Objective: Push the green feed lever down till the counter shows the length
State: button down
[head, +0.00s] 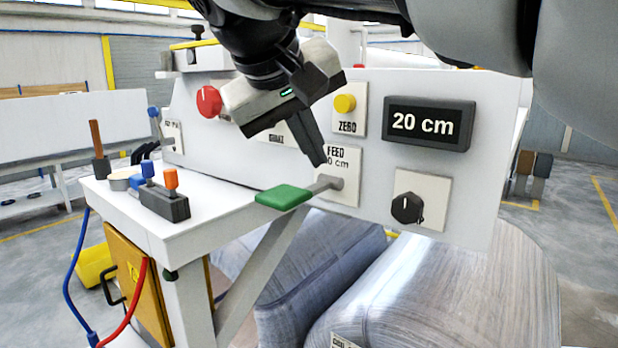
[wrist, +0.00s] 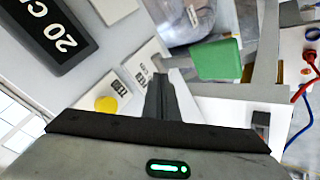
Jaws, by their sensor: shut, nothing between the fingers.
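The green feed lever (head: 284,197) sticks out from the white panel on a grey rod, below the FEED label (head: 340,160). It also shows in the wrist view (wrist: 217,60), right of the fingers. My gripper (head: 318,162) is shut and empty, with its tips pointing down just above the lever's rod in the head view. In the wrist view the shut fingers (wrist: 160,82) cover part of the FEED plate and the rod. I cannot tell whether they touch the lever. The counter (head: 428,123) reads 20 cm.
A red knob (head: 209,101), a yellow ZERO button (head: 345,103) and a black dial (head: 407,208) sit on the panel. A white side table (head: 140,215) at the left carries a dark block with orange and blue tops. Wrapped coils (head: 440,290) lie below the panel.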

aim_at(315, 188)
notch_tip(315, 188, up, 5)
jog(key=p, duration=0.4)
jog(key=shift+w+d+f, duration=0.1)
jog(key=shift+w+f, duration=0.05)
dwell(0.4)
